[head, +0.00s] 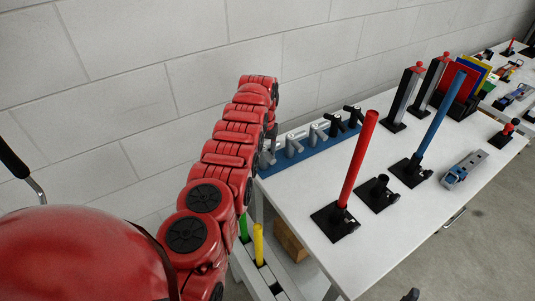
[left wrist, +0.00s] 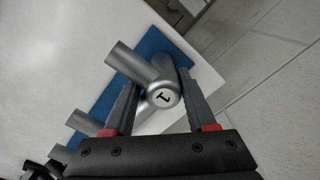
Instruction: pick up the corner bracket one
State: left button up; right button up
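The corner bracket one (left wrist: 163,95) is a silver piece of joined tubes with a "1" on its round end cap. It sits at the near left end of a blue strip (left wrist: 160,45) on the white table. In the head view the bracket (head: 267,159) is partly hidden by my left arm. My left gripper (left wrist: 158,82) is open, with one finger on each side of the bracket; I cannot tell whether either finger touches it. In the head view the left gripper (head: 269,148) is mostly hidden behind my red arm. My right gripper is not in view.
More silver and black brackets (head: 318,133) stand along the blue strip. Red (head: 361,160) and blue (head: 436,120) posts on black bases stand on the white table (head: 300,195). A brick wall (head: 180,70) rises behind. Green and yellow rods (head: 259,243) stand below the table's left edge.

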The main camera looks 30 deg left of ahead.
pick_arm(q)
grip_shut()
